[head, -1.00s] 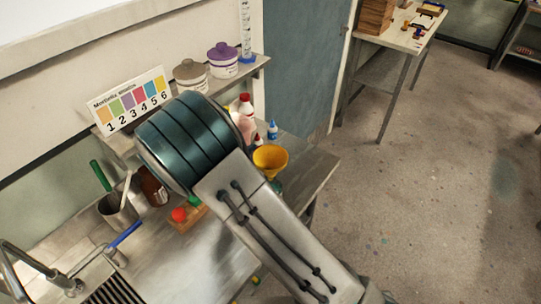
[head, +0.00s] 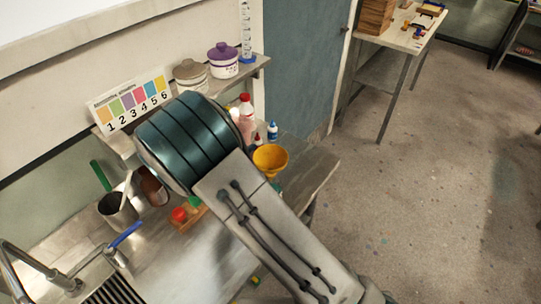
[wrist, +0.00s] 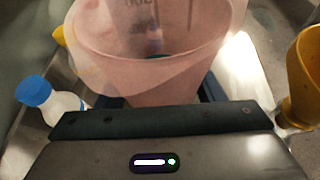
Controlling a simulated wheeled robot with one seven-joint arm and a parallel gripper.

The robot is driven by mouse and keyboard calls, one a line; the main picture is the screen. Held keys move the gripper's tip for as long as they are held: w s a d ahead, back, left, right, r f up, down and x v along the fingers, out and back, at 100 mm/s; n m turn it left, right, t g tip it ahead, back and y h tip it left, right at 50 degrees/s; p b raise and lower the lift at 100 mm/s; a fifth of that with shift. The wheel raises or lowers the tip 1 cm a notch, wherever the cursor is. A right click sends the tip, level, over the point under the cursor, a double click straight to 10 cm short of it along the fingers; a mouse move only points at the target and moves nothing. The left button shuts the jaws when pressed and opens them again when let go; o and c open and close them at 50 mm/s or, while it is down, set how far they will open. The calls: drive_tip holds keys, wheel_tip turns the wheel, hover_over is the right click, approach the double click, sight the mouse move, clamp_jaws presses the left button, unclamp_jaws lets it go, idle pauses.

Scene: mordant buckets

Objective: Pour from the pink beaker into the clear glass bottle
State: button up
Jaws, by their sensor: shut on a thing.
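The pink beaker (wrist: 150,75) is a translucent cup with a wide rim, filling the upper middle of the wrist view. My gripper (wrist: 157,100) is shut on it; the fingers are mostly hidden behind its wall. In the head view my arm hides the gripper, and a pinkish patch past the arm may be part of the beaker. A yellow funnel (head: 270,158) stands right of my arm; it also shows at the right of the wrist view (wrist: 304,80). Clear greenish glass (head: 276,186) shows beneath it, probably the clear glass bottle, mostly hidden by funnel and arm.
A blue-capped white bottle (head: 272,131) and a red-capped bottle (head: 246,104) stand behind the funnel. A shelf with lidded jars (head: 223,62) and a numbered colour card (head: 132,99) is above. A metal cup (head: 118,213) and tap (head: 40,270) are at left.

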sight(244, 126)
idle(0.3)
drive_tip(key=shift+r, duration=3)
drive_tip(key=w+d+r+m+g+h+b, duration=0.15)
drive_tip(key=d+b, duration=0.25)
drive_tip(key=d, duration=2.2)
drive_tip(key=s+a+f+n+t+y+b, duration=0.2)
drive_tip(key=s+f+n+t+y, duration=0.1)
drive_tip(key=f, duration=0.5)
drive_tip(key=shift+s+a+f+n+y, duration=0.3)
drive_tip(key=shift+a+n+y, duration=0.1)
drive_tip(key=shift+n+y, duration=0.4)
